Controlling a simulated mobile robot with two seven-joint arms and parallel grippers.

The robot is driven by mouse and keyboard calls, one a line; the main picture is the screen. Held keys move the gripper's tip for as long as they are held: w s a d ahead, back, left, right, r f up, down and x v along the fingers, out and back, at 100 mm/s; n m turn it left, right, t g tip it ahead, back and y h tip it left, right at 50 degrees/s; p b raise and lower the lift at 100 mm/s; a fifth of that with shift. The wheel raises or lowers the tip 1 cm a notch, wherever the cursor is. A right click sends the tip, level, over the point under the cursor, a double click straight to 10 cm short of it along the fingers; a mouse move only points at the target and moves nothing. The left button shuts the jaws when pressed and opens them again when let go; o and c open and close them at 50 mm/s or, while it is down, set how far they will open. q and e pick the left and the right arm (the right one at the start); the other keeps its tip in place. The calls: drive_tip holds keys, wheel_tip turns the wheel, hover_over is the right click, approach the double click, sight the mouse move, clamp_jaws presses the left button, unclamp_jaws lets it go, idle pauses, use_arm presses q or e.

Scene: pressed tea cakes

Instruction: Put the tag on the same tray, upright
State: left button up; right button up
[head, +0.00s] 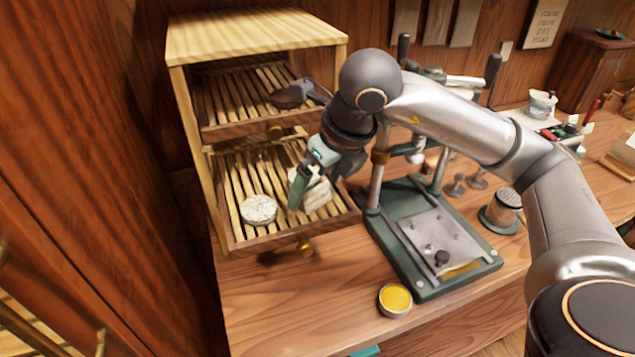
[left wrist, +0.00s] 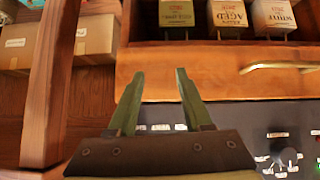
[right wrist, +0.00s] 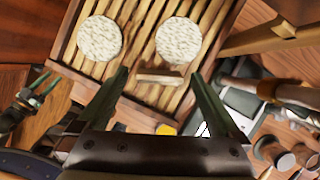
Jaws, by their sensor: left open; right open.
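The lower slatted tray (head: 235,242) is pulled out from the wooden cabinet. One round pale tea cake (head: 258,210) lies on its left side; a second (head: 318,196) lies to the right, partly hidden by my right gripper. Both cakes (right wrist: 99,38) (right wrist: 178,40) show whole from above in the right wrist view. A small pale wooden tag (right wrist: 160,77) stands as a thin bar beside the second cake, between my open right fingers, which are apart from it. My right gripper (head: 316,182) is low over this tray. My left gripper (left wrist: 158,75) is open and empty.
An upper slatted tray (head: 225,130) is above the lower one. A green press (head: 480,258) stands right of the tray, with a yellow tin (head: 395,300) in front. In the left wrist view, a wooden drawer (left wrist: 210,88) holds labelled boxes (left wrist: 228,18).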

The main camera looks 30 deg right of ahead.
drive_tip(key=shift+r, duration=0.2)
drive_tip(key=p+v, duration=0.1)
drive_tip(key=v, duration=1.1)
drive_tip(key=shift+d+f, duration=0.1)
idle(0.7)
